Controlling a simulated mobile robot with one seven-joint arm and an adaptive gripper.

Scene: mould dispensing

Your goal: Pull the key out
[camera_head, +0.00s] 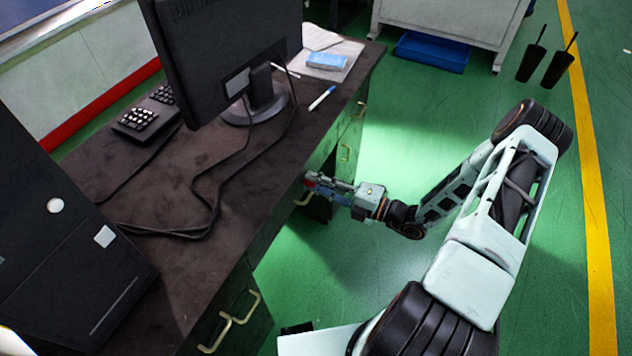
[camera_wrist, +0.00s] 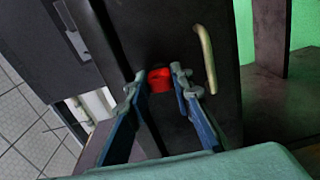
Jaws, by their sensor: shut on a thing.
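A red key (camera_wrist: 160,79) shows in the wrist view against the dark front of the desk drawer (camera_wrist: 176,30), left of a pale curved handle (camera_wrist: 206,58). My gripper (camera_wrist: 158,84) is shut on the key, with one finger at each side of it. In the head view my gripper (camera_head: 313,180) is at the desk's right side, just below the tabletop edge. The key's shaft and any lock are hidden, so I cannot tell how deep the key sits.
The desk (camera_head: 175,180) carries a monitor (camera_head: 230,60), a keyboard (camera_head: 145,118), loose cables and a pen (camera_head: 322,98). A dark computer case (camera_head: 60,240) stands at the left. Several handles, such as this one (camera_head: 240,310), stick out from the desk front. Green floor (camera_head: 400,130) lies clear to the right.

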